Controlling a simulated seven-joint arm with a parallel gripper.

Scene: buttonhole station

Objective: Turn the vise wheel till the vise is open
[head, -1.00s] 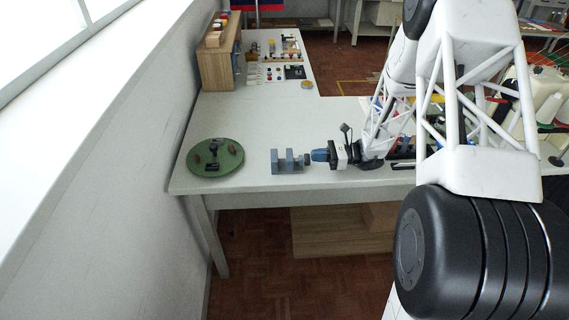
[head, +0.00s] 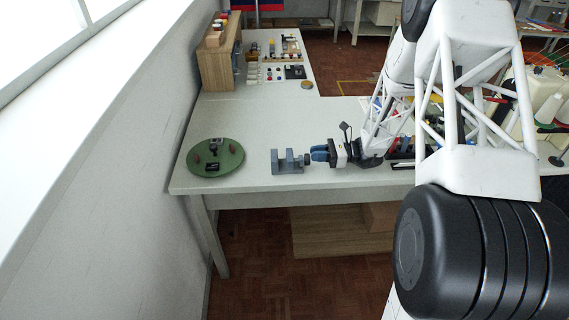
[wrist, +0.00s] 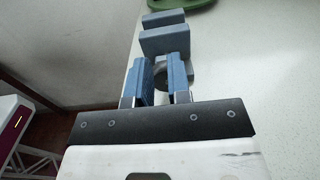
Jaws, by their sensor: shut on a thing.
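The blue-grey vise (head: 287,167) stands near the front edge of the table, with a gap showing between its upright jaws. In the wrist view the vise (wrist: 165,42) lies straight ahead, its jaw blocks one behind the other. The dark vise wheel (head: 307,160) is at its right end. My gripper (head: 318,154) comes from the right, its blue fingers at the wheel. In the wrist view my gripper (wrist: 160,82) is shut on the wheel (wrist: 160,70), one finger on each side. The fingers and the vise body hide much of the wheel.
A green round tray (head: 231,162) with small dark and brown parts lies left of the vise. A wooden box (head: 218,65) and small sorted parts stand at the back left. Thread cones (head: 549,108) are at the right.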

